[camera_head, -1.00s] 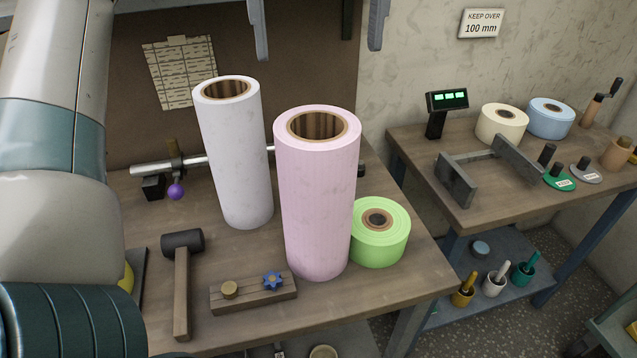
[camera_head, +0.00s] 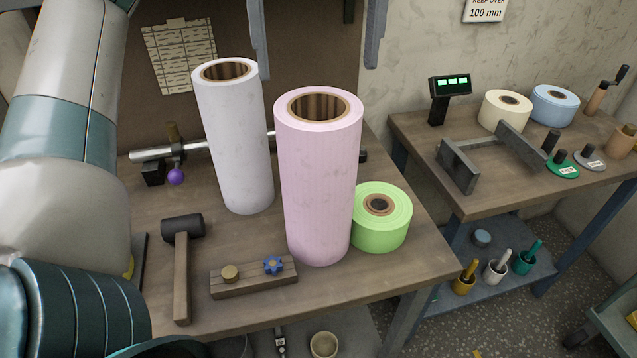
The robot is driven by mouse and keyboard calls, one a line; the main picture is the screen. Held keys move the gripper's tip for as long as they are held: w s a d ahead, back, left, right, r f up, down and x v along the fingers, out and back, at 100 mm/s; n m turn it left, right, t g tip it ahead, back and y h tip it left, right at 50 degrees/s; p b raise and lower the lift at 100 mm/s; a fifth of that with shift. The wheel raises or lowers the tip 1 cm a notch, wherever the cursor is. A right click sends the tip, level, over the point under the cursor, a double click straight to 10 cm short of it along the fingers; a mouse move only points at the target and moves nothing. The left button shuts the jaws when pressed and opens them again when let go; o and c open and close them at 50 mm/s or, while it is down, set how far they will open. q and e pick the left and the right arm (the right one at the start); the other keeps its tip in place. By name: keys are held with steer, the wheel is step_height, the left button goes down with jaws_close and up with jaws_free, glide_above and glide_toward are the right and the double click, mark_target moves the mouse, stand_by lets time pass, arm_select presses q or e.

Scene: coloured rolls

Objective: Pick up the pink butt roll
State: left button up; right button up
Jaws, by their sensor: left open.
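The pink roll (camera_head: 318,185) stands upright near the front right of the wooden bench, tall, with a brown hollow core open at the top. Nothing holds it. My left arm (camera_head: 60,190) comes down along the left edge and bends toward the bottom left corner. Its hand end is low at the bottom edge, left of the pink roll and apart from it; its fingertips do not show clearly. My right gripper is not in view.
A tall white roll (camera_head: 235,145) stands behind left of the pink one. A short green roll (camera_head: 382,230) sits close at its right. A mallet (camera_head: 182,270) and a wooden block with knobs (camera_head: 253,277) lie in front left. A second bench (camera_head: 500,195) stands at right.

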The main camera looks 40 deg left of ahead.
arm_select(q)
step_height(320, 180, down, 6)
steer(key=shift+f+p, duration=0.1)
steer(key=shift+p, duration=0.2)
steer(key=shift+f, duration=0.25)
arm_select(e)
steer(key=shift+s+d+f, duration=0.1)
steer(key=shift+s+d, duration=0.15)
arm_select(q)
steer(key=shift+f, duration=0.4)
step_height(320, 180, down, 4)
steer(key=shift+f+p, duration=0.15)
steer(key=shift+p, duration=0.55)
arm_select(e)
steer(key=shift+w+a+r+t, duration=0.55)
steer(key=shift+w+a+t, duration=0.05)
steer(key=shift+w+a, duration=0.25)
